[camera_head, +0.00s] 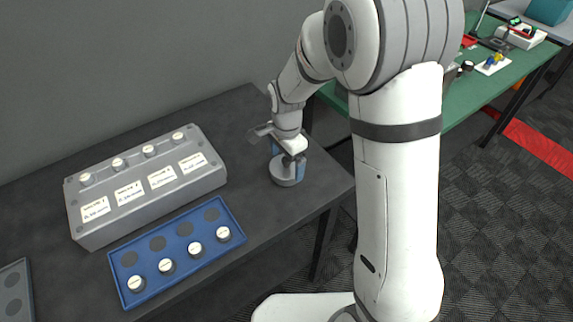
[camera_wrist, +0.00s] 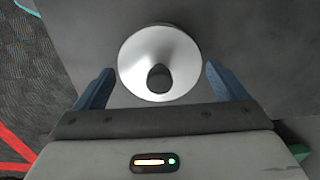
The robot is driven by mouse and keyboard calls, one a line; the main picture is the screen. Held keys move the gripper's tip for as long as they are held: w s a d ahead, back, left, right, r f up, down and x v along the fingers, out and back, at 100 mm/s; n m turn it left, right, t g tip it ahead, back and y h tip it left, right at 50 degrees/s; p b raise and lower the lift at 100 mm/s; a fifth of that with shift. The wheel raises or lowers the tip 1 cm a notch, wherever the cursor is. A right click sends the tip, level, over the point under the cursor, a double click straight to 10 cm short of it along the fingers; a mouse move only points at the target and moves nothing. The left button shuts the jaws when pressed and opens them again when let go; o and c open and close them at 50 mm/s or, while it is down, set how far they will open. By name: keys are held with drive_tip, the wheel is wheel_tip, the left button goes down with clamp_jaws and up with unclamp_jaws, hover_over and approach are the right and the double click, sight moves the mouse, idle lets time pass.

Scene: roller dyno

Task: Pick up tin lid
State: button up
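The tin lid (camera_wrist: 150,48) is a round, shiny silver disc with a dark knob in the wrist view. In the head view a grey round tin (camera_head: 286,172) stands on the dark table near its right corner, with my gripper (camera_head: 288,165) right above it. In the wrist view my gripper (camera_wrist: 158,82) is open, with its blue fingers apart on either side of the lid's near part and the knob between them. I see a gap between each finger and the lid. The gripper hides part of the tin's top in the head view.
A grey box (camera_head: 148,222) with several knobs and white labels stands on the dark table (camera_head: 250,235). A blue tray (camera_head: 215,262) with several small white-topped pieces lies in front of it. A grey tray (camera_head: 14,268) is at the left edge. A green table (camera_head: 455,105) stands behind right.

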drive_tip(key=c, duration=0.6)
drive_tip(key=shift+c, duration=0.2)
